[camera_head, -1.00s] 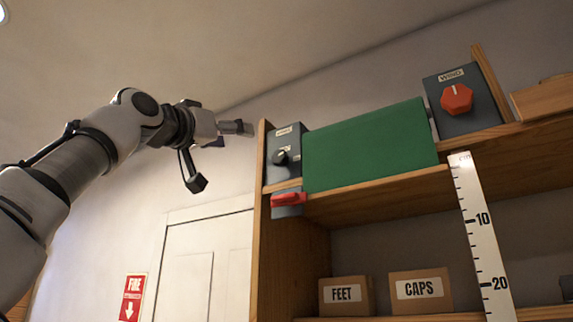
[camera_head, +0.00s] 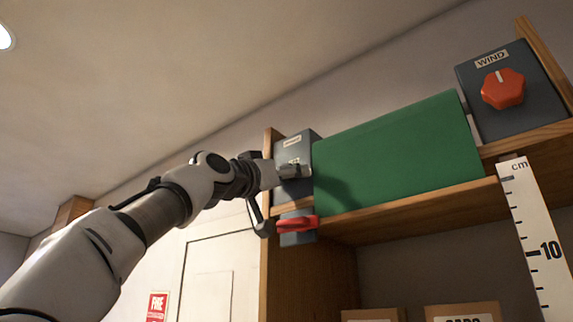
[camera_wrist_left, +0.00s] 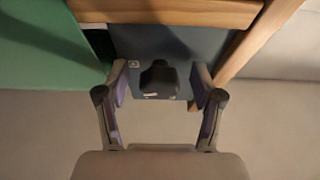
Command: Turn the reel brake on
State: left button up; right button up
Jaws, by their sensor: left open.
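A small black knob (camera_wrist_left: 160,77) sits on a dark grey box (camera_head: 303,143) at the left end of the shelf. The box's labels are too small to read. My left gripper (camera_head: 294,171) is at the front of this box and hides the knob in the head view. In the left wrist view the gripper (camera_wrist_left: 160,82) is open, one finger on each side of the knob, with gaps on both sides. I cannot tell how deep the fingers reach. A red handle (camera_head: 298,223) on a small grey block is just below the box. My right gripper is not in view.
A green panel (camera_head: 400,150) stands right beside the grey box. A "WIND" box with a red knob (camera_head: 502,88) is at the far right. A wooden shelf (camera_head: 410,202) runs beneath, with a cm ruler (camera_head: 530,230) hanging down. A white door (camera_head: 215,270) is at lower left.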

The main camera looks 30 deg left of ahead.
pick_arm(q)
jog(key=shift+s+r, duration=0.1)
jog(key=shift+s, duration=0.5)
jog(key=c, duration=1.1)
jog(key=shift+a, duration=0.1)
jog(key=shift+m, duration=0.7)
jog(key=m+h, duration=0.2)
jog(key=m, duration=0.2)
jog(key=shift+g+h, duration=0.3)
